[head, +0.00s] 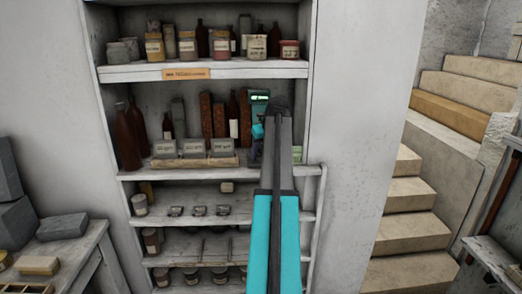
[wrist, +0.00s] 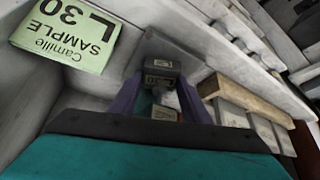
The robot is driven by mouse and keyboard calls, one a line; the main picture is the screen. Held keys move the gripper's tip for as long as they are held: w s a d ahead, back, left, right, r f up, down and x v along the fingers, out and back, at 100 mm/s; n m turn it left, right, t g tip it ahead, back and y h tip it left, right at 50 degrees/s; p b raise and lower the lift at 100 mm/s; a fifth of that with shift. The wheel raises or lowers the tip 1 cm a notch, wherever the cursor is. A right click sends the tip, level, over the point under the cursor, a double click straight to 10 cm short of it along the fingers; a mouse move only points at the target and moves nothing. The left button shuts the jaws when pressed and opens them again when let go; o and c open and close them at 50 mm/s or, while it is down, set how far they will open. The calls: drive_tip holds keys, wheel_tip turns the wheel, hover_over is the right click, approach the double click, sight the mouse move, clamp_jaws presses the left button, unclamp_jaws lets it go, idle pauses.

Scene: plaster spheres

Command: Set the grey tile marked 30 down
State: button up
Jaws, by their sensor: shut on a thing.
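My gripper (wrist: 160,84) is shut on a small dark grey tile (wrist: 161,67) with a pale label, seen between the purple fingers in the wrist view. The label is too small and upside down to read surely. In the head view my arm covers the tile and most of the gripper (head: 262,115), at the right end of the second shelf. A green card (wrist: 68,32) reading "Camille SAMPLE L 30" lies upside down at the upper left of the wrist view; its edge shows right of my arm in the head view (head: 297,155). I cannot tell whether the tile touches the shelf.
Labelled grey tiles (head: 194,147) stand on a wooden rack (head: 208,161) left of my arm. Dark bottles (head: 126,140) and reddish blocks (head: 206,115) stand behind on that shelf. Jars (head: 188,45) line the shelf above. The cabinet's right side wall bounds the space.

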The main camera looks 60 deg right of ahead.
drive_tip(key=shift+f, duration=0.2)
idle(0.3)
drive_tip(key=o, duration=1.2)
drive_tip(key=shift+c, duration=0.2)
drive_tip(key=shift+r, duration=0.2)
drive_tip(key=b+v, duration=0.5)
drive_tip(key=v, duration=0.7)
drive_tip(key=shift+f, duration=0.1)
